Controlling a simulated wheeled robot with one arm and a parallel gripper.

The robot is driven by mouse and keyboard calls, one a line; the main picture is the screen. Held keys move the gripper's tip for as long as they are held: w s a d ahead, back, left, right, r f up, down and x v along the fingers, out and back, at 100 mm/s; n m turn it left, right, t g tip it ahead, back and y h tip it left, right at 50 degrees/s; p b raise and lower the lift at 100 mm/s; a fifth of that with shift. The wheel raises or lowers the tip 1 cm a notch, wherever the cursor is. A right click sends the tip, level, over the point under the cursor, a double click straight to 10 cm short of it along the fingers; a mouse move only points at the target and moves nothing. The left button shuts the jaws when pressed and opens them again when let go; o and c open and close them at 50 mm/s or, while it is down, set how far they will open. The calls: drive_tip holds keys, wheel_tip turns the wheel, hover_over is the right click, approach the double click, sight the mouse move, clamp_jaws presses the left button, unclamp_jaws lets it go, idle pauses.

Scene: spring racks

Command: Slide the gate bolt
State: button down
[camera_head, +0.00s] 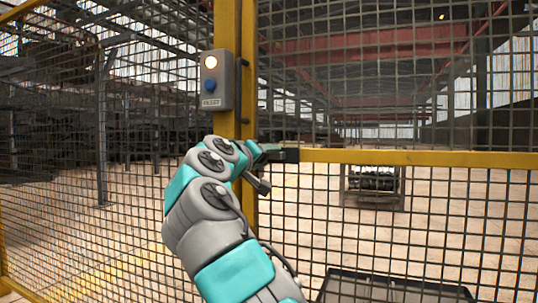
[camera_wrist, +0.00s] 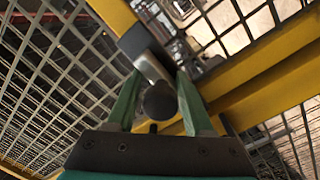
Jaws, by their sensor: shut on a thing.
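The gate bolt (camera_wrist: 152,68) shows in the wrist view as a grey metal piece running out of a dark housing (camera_wrist: 140,43) on the yellow frame. Its dark round knob (camera_wrist: 159,101) sits between the two green fingers of my gripper (camera_wrist: 160,82), which is shut on it. In the head view my gripper (camera_head: 264,152) is at the yellow post, beside a black bolt part (camera_head: 286,156) at the left end of the gate's yellow crossbar (camera_head: 400,158). My arm and gripper hide most of the bolt there, so I cannot tell how far it is slid.
A grey control box (camera_head: 217,80) with a lit lamp and a blue button is on the yellow post (camera_head: 248,60), just above my gripper. Wire mesh fencing spans both sides. A black tray (camera_head: 390,290) stands low at the front right. A rack (camera_head: 373,186) stands beyond the mesh.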

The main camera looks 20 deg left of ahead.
drive_tip(key=a+p, duration=0.3)
drive_tip(key=shift+w+a+p, duration=0.15)
drive_tip(key=shift+a+p, duration=0.1)
drive_tip(key=shift+p, duration=0.1)
drive_tip(key=c, duration=0.5)
unclamp_jaws()
drive_tip(key=shift+f, duration=0.1)
drive_tip(key=s+a+b, duration=0.1)
drive_tip(key=s+b, duration=0.1)
drive_tip(key=s, duration=0.5)
drive_tip(key=shift+s, duration=0.35)
